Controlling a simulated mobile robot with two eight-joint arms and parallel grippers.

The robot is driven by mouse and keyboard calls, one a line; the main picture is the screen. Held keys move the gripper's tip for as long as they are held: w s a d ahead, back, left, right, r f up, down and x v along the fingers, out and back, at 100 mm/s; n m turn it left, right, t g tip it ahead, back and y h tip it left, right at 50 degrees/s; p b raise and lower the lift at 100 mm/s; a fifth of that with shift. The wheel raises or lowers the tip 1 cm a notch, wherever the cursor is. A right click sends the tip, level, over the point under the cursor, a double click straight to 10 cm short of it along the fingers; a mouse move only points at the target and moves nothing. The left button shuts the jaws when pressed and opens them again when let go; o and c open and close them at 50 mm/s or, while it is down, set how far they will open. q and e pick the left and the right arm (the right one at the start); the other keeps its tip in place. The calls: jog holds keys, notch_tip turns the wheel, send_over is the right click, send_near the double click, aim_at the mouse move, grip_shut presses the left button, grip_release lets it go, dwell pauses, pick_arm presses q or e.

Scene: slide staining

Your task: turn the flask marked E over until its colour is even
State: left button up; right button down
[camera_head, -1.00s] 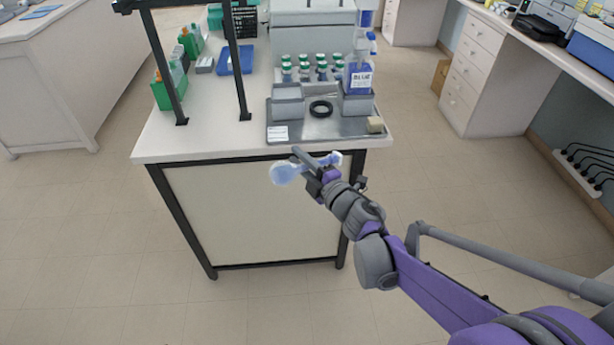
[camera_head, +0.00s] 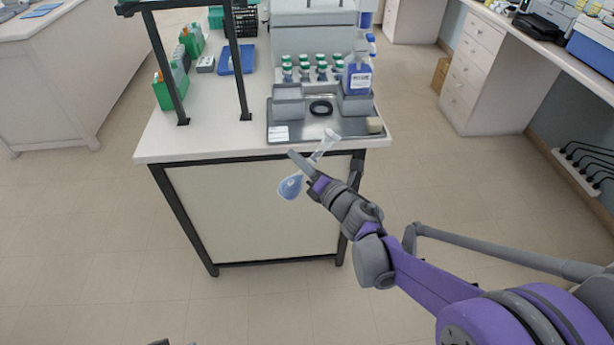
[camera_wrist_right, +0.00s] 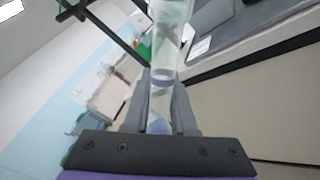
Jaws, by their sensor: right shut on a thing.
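A clear flask (camera_head: 290,187) with a round bulb and a long neck is held in the air in front of the bench's front edge. It is tilted, bulb at the lower left and neck toward the upper right, with pale blue liquid in the bulb. I cannot read any mark on it. My right gripper (camera_head: 310,168) is shut on the flask's neck. In the right wrist view the clear neck (camera_wrist_right: 168,45) stands between the two grey fingers (camera_wrist_right: 161,105). My left gripper cannot be made out.
A grey tray (camera_head: 300,135) on the bench holds grey bins, a black ring (camera_head: 321,107) and a blue-filled bottle (camera_head: 358,80). Several green-capped bottles (camera_head: 304,72) stand behind. A black frame (camera_head: 165,65) rises at the left.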

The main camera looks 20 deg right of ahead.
jog(key=n+p, duration=0.1)
jog(key=n, duration=0.9)
jog(key=shift+r, duration=0.1)
dwell(0.4)
